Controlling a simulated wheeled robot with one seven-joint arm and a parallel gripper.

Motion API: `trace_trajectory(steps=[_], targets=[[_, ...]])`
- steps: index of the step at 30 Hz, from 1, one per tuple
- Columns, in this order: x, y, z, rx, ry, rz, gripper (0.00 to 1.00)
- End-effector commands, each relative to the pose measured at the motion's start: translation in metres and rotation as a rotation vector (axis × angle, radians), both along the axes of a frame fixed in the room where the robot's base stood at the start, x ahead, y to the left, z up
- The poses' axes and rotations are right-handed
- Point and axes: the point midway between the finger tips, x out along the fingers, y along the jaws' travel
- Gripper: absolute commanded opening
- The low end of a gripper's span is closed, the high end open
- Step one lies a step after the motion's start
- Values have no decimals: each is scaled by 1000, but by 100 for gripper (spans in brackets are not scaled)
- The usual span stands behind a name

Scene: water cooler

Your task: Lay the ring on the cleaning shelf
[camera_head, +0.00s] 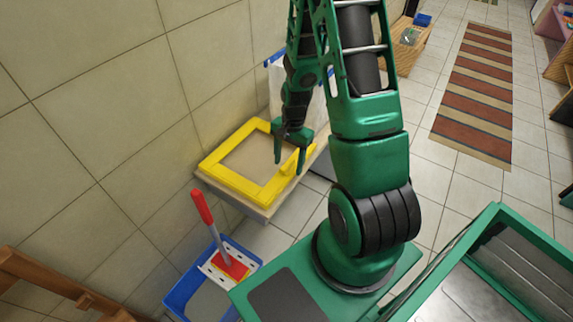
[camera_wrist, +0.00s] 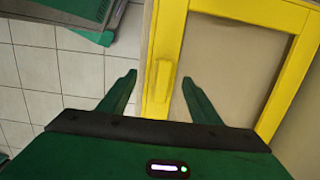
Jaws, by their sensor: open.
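The ring is a square yellow frame (camera_head: 238,188) with an open middle, and it lies flat on the cleaning shelf (camera_head: 262,212), a light slab against the tiled wall. A raised yellow grip block (camera_wrist: 162,88) stands on one side of the ring, also seen in the wrist view (camera_wrist: 219,8). My gripper (camera_head: 290,166) is open over that side, pointing down. In the wrist view the block sits between my two spread fingers, with visible gaps on both sides. The shelf surface shows through the ring's middle.
A blue bucket (camera_head: 178,290) with a red-handled mop (camera_head: 203,207) stands on the floor below the shelf. A white box-like item with blue edges (camera_head: 276,88) is behind the shelf. A striped rug (camera_head: 478,85) lies on open floor at the right.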

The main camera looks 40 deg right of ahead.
Motion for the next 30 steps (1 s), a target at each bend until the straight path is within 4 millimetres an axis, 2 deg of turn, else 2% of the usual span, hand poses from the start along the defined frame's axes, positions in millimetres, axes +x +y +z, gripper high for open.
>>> trace_trajectory(steps=[15, 23, 26, 30], targets=[[4, -10, 86, -1, -3, 0, 58], [3, -12, 107, -3, -2, 5, 58], [-2, -15, 120, -14, -7, 34, 58], [-24, -20, 155, -46, -18, 127, 58]])
